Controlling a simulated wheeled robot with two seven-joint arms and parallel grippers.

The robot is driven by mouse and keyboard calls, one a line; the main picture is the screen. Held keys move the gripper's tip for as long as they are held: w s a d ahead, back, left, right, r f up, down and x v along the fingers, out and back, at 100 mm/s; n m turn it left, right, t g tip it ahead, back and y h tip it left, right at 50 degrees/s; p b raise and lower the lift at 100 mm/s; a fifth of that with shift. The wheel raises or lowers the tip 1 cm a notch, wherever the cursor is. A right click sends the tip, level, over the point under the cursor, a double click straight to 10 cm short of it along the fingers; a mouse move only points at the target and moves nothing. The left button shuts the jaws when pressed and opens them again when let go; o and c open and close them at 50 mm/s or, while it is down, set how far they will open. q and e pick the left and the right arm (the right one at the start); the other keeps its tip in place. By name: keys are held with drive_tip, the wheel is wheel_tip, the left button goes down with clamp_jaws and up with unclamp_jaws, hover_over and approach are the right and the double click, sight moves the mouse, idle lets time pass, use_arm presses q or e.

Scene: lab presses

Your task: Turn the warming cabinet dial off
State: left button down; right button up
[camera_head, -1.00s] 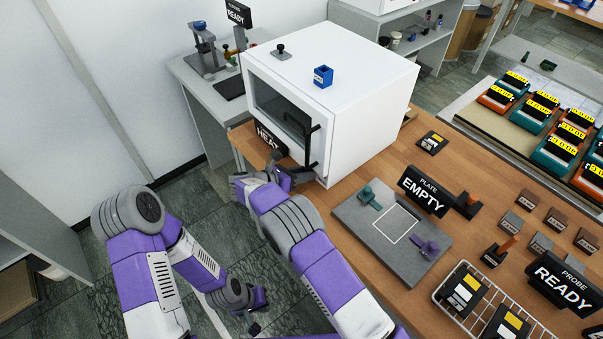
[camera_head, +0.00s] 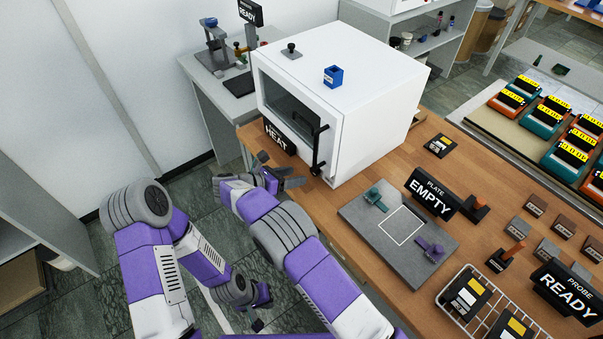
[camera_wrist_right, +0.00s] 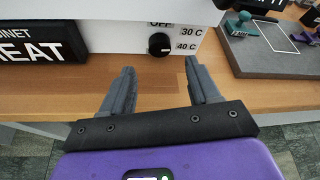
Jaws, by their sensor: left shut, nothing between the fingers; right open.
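The white warming cabinet (camera_head: 365,105) stands on the wooden bench with its dark-windowed door shut. Its black round dial (camera_wrist_right: 159,45) is low on the front in the right wrist view, with OFF printed above and 30 C and 40 C to the right. I cannot clearly tell which label the dial points to. My right gripper (camera_wrist_right: 159,66) is open and empty, facing the dial, with its fingertips apart from it. It also shows just before the bench edge in the head view (camera_head: 290,181). My left gripper (camera_head: 262,312) is shut and empty, low over the floor.
A black HEAT sign (camera_head: 279,138) stands left of the dial. A black handle (camera_head: 319,148) is on the cabinet door. A grey plate fixture (camera_head: 360,222) and an EMPTY sign (camera_head: 431,194) lie to the right. The bench strip before the dial is clear.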

sight(313, 172)
drive_tip(key=shift+s+a+r, duration=0.15)
drive_tip(key=shift+s+a, duration=0.05)
drive_tip(key=shift+a, duration=0.15)
drive_tip(key=shift+c, duration=0.8)
drive_tip(key=shift+m+t+b, duration=0.4)
drive_tip(key=shift+b, duration=0.2)
drive_tip(key=shift+c, duration=0.6)
drive_tip(key=m+t+b, duration=0.1)
drive_tip(key=m+b, duration=0.1)
drive_tip(key=s+d+m+t+y+b, duration=0.1)
drive_tip(key=m+b, duration=0.1)
drive_tip(key=m+t+b, duration=0.1)
drive_tip(key=m+b, duration=0.1)
drive_tip(key=shift+s+d+f+t+y, duration=0.2)
drive_tip(key=shift+t+y, duration=0.2)
drive_tip(key=shift+s+d+f+m+t+y+b, duration=0.25)
drive_tip(key=shift+s+d+m+y+b, duration=0.15)
drive_tip(key=shift+m, duration=0.2)
drive_tip(key=shift+s+d+f+m+t+y+b, duration=0.2)
drive_tip(key=shift+s+m+t+b, duration=0.1)
drive_tip(key=shift+m+b, duration=0.25)
drive_tip(key=b+x, duration=0.1)
drive_tip(key=x, duration=0.6)
drive_tip(key=shift+w, duration=0.15)
drive_tip(key=shift+c, duration=0.3)
